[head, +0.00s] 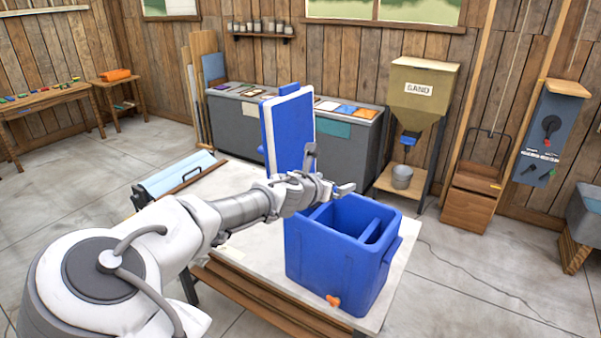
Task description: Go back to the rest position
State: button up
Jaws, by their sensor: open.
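My arm reaches from the lower left over the worktable (235,240). My gripper (343,188) is at the left top edge of a blue cooler box (330,250), and its fingers are apart. The cooler stands upright on the table with its top open, showing an inner divider and an orange spigot low on the front. A blue panel with a pale rim (288,132), like a lid, stands upright behind my wrist. My arm hides its lower part, so I cannot tell whether it joins the cooler. I see nothing between the fingers.
A blue roll-like item (180,172) lies at the table's far left corner. Behind stand a grey counter (240,125), a sand hopper (420,90) with a bucket (402,176), and a wall control box (545,135). The floor to the right is open, with a cable across it.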

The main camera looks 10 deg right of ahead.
jog(key=s+d+f+m+g+y+b, duration=0.1)
jog(key=s+d+f+m+g+y, duration=0.15)
jog(key=s+f+m, duration=0.4)
jog(key=s+d+f+m+g+y+b, duration=0.2)
jog(key=s+d+f+m+g, duration=0.1)
jog(key=s+f+m+g, duration=0.25)
jog(key=s+a+r+m+t+y+b, duration=0.1)
jog(key=s+a+r+m, duration=0.1)
jog(key=s+m, duration=0.3)
jog(key=s+a+r+m+t+y+b, duration=0.1)
jog(key=s+r+m, duration=0.4)
jog(key=s, duration=0.5)
jog(key=s+a+r+m+t+y+b, duration=0.1)
jog(key=s+a+r+m+b, duration=0.1)
jog(key=s+a+r+m, duration=0.2)
jog(key=s+m, duration=0.2)
jog(key=s, duration=0.2)
jog(key=shift+s+y, duration=0.2)
jog(key=shift+y, duration=0.15)
